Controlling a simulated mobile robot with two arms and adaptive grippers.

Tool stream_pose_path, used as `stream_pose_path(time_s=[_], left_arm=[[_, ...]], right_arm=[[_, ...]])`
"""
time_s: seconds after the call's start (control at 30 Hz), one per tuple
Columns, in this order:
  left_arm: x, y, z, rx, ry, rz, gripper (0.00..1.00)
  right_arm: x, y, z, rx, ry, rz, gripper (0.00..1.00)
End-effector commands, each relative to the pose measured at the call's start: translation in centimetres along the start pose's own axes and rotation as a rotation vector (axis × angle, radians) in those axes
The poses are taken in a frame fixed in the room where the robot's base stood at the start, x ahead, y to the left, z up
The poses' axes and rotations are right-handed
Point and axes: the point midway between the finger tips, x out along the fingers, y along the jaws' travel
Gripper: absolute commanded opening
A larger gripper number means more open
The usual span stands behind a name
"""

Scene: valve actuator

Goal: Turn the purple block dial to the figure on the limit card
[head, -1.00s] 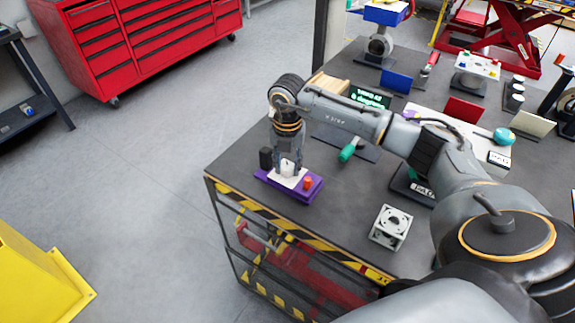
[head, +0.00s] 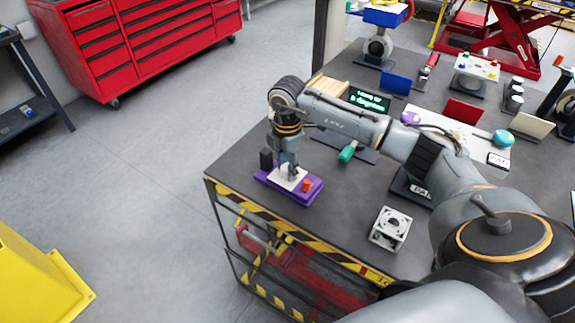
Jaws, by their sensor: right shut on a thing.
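The purple block (head: 312,194) lies near the table's left corner, with a white plate (head: 289,180) and an orange-red knob (head: 305,185) on top. My right gripper (head: 290,171) points down over the white plate and is shut on the block's dial. The fingers hide most of the dial, so its pointer and setting cannot be read. A dark panel with green lettering (head: 369,100) stands behind; its text is too small to read surely, and I cannot tell whether it is the limit card. My left gripper is not in view.
A green-handled tool (head: 348,152) and a white cube-shaped housing (head: 391,228) lie to the right. Several fixtures crowd the table's back. The table top (head: 325,215) in front of the block is clear.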

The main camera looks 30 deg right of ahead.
Motion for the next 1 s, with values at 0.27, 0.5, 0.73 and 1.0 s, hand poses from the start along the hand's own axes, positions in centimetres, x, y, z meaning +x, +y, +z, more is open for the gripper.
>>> stream_pose_path(time_s=[0.27,0.5,0.73,1.0], left_arm=[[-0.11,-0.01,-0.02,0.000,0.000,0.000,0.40],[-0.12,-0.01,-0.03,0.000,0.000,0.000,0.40],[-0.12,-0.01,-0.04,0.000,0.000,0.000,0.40],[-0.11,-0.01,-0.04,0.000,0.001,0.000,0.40]], right_arm=[[-0.10,0.05,-0.01,0.079,0.001,0.002,0.03],[-0.08,0.05,0.01,0.094,0.000,0.002,0.03],[-0.08,0.04,0.02,0.093,0.000,0.001,0.03],[-0.05,0.02,0.02,0.092,0.000,0.001,0.58]])
